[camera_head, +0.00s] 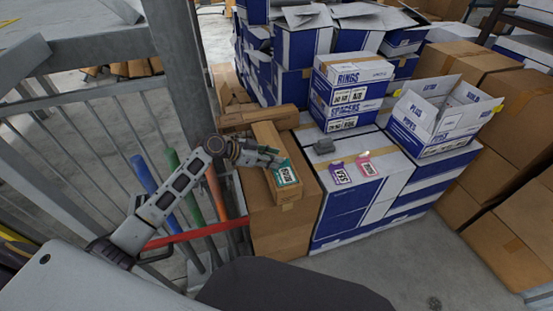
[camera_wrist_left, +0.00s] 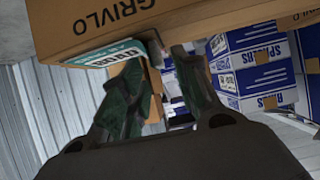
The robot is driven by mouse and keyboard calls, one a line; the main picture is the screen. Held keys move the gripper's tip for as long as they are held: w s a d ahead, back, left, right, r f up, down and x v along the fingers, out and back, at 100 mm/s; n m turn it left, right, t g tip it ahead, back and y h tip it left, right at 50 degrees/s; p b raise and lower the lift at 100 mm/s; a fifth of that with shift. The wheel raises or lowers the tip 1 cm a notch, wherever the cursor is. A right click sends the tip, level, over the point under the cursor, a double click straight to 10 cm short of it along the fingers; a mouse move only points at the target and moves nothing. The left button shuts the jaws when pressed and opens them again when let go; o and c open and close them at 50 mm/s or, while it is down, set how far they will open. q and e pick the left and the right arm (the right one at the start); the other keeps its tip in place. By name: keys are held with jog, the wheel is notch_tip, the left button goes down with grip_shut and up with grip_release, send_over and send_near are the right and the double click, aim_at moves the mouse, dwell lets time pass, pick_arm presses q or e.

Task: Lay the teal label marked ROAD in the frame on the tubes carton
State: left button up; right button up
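The teal label (camera_head: 285,176) is at the front end of a long brown carton (camera_head: 266,145); its dark lettering is too small to read surely. My left gripper (camera_head: 273,158) is right at the label, over that carton. In the left wrist view the teal label (camera_wrist_left: 104,56) shows beside the brown carton printed GRIVLO (camera_wrist_left: 180,22). My left gripper's fingers (camera_wrist_left: 157,65) stand apart there, one partly in front of the label; contact is unclear. I cannot read the word tubes on any carton or make out its frame. My right gripper is not in view.
RINGS (camera_head: 352,72) and SPACERS (camera_head: 345,105) cartons and an open PIPES carton (camera_head: 440,118) stand behind. A metal railing (camera_head: 95,140) is at left; floor is clear at right front.

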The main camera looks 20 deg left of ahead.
pick_arm(q)
jog(key=v, duration=1)
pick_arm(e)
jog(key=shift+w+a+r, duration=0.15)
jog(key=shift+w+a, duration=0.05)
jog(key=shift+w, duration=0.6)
pick_arm(q)
jog(key=shift+r, duration=0.1)
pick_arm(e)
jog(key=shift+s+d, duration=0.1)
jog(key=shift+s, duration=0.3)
